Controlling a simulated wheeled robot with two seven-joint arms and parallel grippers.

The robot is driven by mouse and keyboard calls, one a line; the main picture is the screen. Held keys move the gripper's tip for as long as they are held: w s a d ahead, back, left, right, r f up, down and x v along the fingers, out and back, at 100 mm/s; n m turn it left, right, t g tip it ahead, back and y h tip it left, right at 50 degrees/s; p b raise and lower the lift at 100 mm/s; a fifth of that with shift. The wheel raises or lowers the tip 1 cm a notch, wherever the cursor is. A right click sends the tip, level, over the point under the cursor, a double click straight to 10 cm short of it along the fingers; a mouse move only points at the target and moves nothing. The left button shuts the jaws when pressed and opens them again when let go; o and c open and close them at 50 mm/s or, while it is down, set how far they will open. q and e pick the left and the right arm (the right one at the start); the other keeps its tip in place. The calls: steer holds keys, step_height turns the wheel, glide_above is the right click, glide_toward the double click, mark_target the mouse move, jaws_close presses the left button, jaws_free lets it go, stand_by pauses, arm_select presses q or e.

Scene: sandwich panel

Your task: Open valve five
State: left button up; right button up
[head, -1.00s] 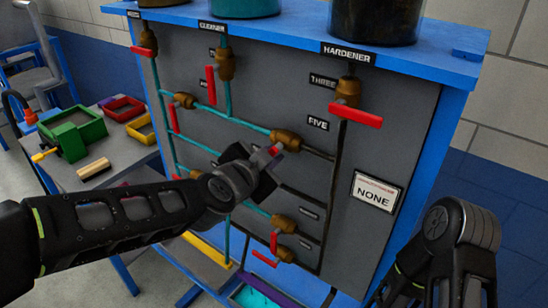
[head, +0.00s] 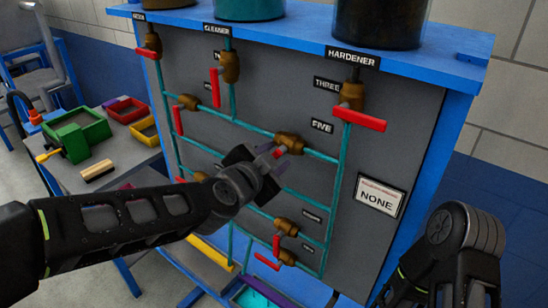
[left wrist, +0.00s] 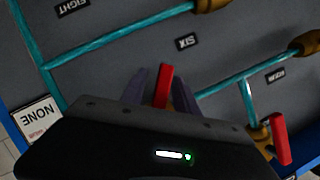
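Valve five is a brass body (head: 290,142) on the pipe left of the FIVE label (head: 321,126). Its short red handle (head: 279,152) points out from the panel, and it also shows upright in the left wrist view (left wrist: 163,84). My left gripper (head: 268,158) is in front of it, with its fingers apart on either side of the handle. In the left wrist view slim gaps seem to show beside the handle. The pipes right of valve five are teal. My right arm (head: 462,235) is at the lower right; its gripper is out of frame.
Other red-handled valves surround it, including one under HARDENER (head: 352,97) and one below (head: 287,228). A NONE sign (head: 379,195) is on the panel's right. A side table (head: 120,160) with coloured bins stands left.

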arm_select(q)
steer(key=v, duration=0.7)
steer(key=shift+s+a, duration=0.15)
steer(key=shift+s, duration=0.2)
steer(key=shift+r, duration=0.1)
steer(key=shift+c, duration=0.4)
